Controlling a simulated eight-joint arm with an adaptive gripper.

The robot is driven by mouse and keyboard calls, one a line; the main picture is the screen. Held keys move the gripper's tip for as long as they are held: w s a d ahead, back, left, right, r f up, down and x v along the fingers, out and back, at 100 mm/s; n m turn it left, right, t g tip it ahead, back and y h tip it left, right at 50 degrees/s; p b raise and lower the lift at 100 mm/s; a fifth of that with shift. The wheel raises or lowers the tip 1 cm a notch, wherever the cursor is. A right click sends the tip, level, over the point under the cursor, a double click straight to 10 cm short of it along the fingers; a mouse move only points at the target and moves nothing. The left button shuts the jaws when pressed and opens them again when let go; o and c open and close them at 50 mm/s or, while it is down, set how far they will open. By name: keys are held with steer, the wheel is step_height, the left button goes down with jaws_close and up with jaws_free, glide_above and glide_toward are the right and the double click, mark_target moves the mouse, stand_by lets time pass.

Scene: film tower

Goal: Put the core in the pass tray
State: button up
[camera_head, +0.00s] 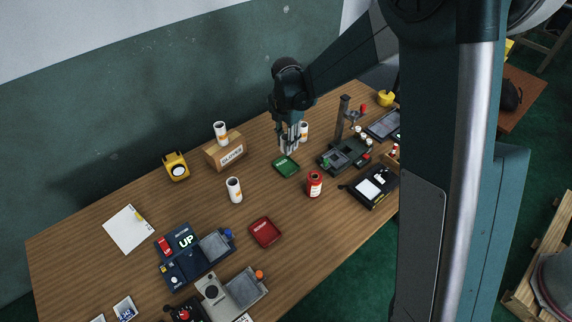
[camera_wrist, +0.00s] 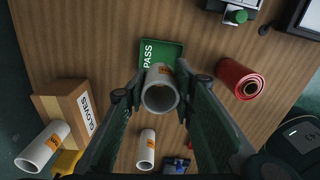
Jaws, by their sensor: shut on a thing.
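My gripper (camera_head: 290,149) is shut on a white core (camera_wrist: 160,90) with an orange label. In the wrist view the core sits between the two fingers (camera_wrist: 159,95), its open end facing the camera. The green pass tray (camera_head: 286,168) is on the table just below the fingertips in the head view. It also shows in the wrist view (camera_wrist: 174,50), partly hidden behind the held core. I cannot tell the exact height of the core over the tray. In the head view the fingers partly hide the area around the held core.
A core (camera_head: 234,190) stands on the table and another (camera_head: 221,131) stands on the gloves box (camera_head: 229,155). A red tray (camera_head: 266,232) lies nearer. A dark device with a post (camera_head: 341,123) stands to the right.

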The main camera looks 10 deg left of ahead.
steer(key=b, duration=0.1)
glide_above(286, 166)
steer(key=shift+s+f, duration=0.1)
steer(key=shift+f, duration=3)
steer(key=shift+f+b, duration=0.3)
steer(key=shift+f, duration=1.55)
steer(key=shift+f, duration=0.15)
steer(key=o, duration=0.5)
steer(key=shift+o, duration=0.4)
step_height(286, 166, up, 12)
steer(key=p, duration=0.1)
steer(key=shift+p, duration=0.4)
